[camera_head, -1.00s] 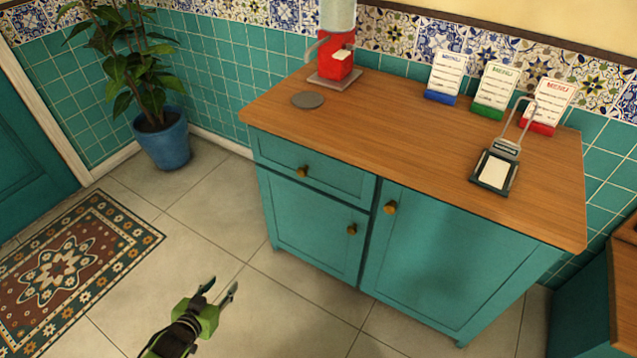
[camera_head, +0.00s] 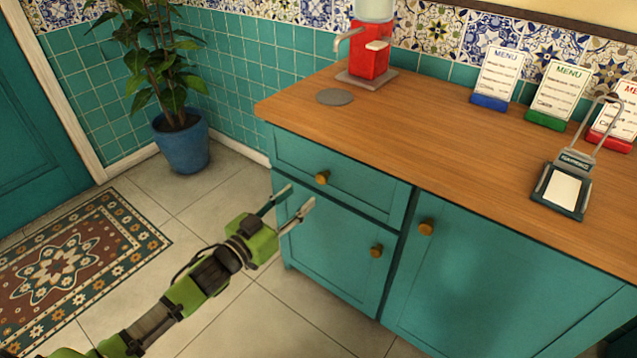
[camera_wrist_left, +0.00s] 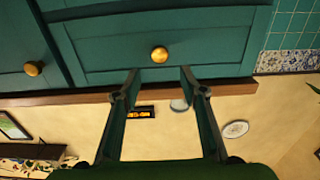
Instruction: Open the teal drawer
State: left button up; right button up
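The teal drawer (camera_head: 365,188) is at the upper left of the teal cabinet and is shut flush. Its round brass knob (camera_head: 322,178) sits mid-front. My left gripper (camera_head: 301,195) is open and empty, in front of the drawer and just left of the knob in the head view. In the left wrist view, which looks upside down, the drawer front (camera_wrist_left: 110,50) fills the upper middle. There the knob (camera_wrist_left: 159,54) lies centred just beyond the gap between the two open fingertips (camera_wrist_left: 159,70). The fingers appear apart from the knob. My right gripper is in neither view.
A small door (camera_head: 338,243) with a brass knob (camera_head: 376,251) is below the drawer; a larger door (camera_head: 500,285) is to its right. The wooden countertop (camera_head: 430,130) holds a red dispenser (camera_head: 369,50), menu cards and a clipboard-like holder (camera_head: 562,190). Open floor lies left.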

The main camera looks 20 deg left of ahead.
aim_at(320, 179)
pick_arm(q)
jog(key=b+x, duration=0.1)
jog(key=x, duration=0.8)
jog(key=shift+s, duration=0.1)
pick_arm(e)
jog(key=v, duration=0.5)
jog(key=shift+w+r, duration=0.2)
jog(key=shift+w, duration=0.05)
pick_arm(q)
grip_shut()
